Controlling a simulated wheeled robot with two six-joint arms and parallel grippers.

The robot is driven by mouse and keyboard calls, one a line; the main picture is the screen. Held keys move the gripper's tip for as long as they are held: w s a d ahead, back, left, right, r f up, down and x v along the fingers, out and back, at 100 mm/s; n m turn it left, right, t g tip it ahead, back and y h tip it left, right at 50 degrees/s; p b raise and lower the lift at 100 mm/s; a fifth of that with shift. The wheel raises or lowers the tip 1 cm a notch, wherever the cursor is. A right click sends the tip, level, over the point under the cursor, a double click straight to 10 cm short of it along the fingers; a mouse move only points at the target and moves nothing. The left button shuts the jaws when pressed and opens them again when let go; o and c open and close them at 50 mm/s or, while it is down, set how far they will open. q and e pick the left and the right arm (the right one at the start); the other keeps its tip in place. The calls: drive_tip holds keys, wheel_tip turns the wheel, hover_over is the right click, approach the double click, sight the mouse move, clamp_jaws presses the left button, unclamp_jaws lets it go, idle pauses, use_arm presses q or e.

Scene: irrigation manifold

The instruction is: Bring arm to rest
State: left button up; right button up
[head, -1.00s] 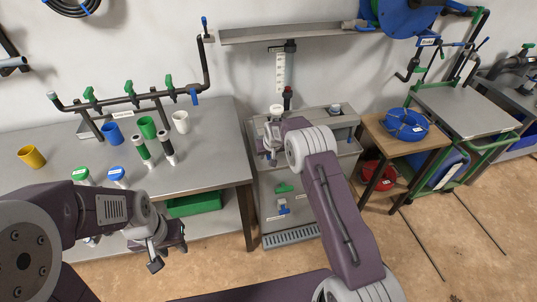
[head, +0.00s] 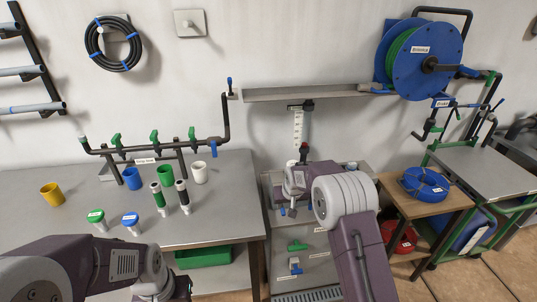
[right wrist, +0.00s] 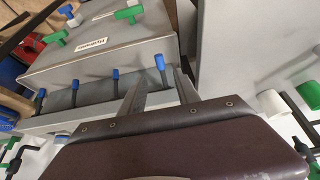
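My right gripper (head: 288,210) hangs in front of the upper part of the grey cabinet (head: 314,246) in the head view. My left gripper (head: 165,290) is at the bottom edge of the head view, low in front of the workbench (head: 225,215). Its fingertips are cut off by the frame, so its opening is hidden.
The workbench holds a pipe manifold with green valves (head: 155,135), a yellow cup (head: 51,195), a blue cup (head: 131,178) and capped bottles (head: 131,222). A green bin (head: 203,257) sits below. A wooden stand with blue coiled hose (head: 425,185) is right of the cabinet.

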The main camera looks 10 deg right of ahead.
wheel_tip(320, 180, up, 8)
drive_tip(key=d+r+t, duration=0.1)
drive_tip(key=s+d+r+p, duration=0.1)
drive_tip(key=s+r, duration=0.1)
drive_tip(key=s, duration=0.8)
drive_tip(key=s+f+g, duration=0.2)
drive_tip(key=s+f, duration=0.1)
drive_tip(key=s, duration=0.8)
drive_tip(key=s+f+g, duration=0.3)
drive_tip(key=s, duration=0.8)
drive_tip(key=shift+s+d+f+m+p, duration=0.3)
drive_tip(key=shift+s+d+f+p, duration=0.05)
drive_tip(key=shift+s+f+p, duration=0.05)
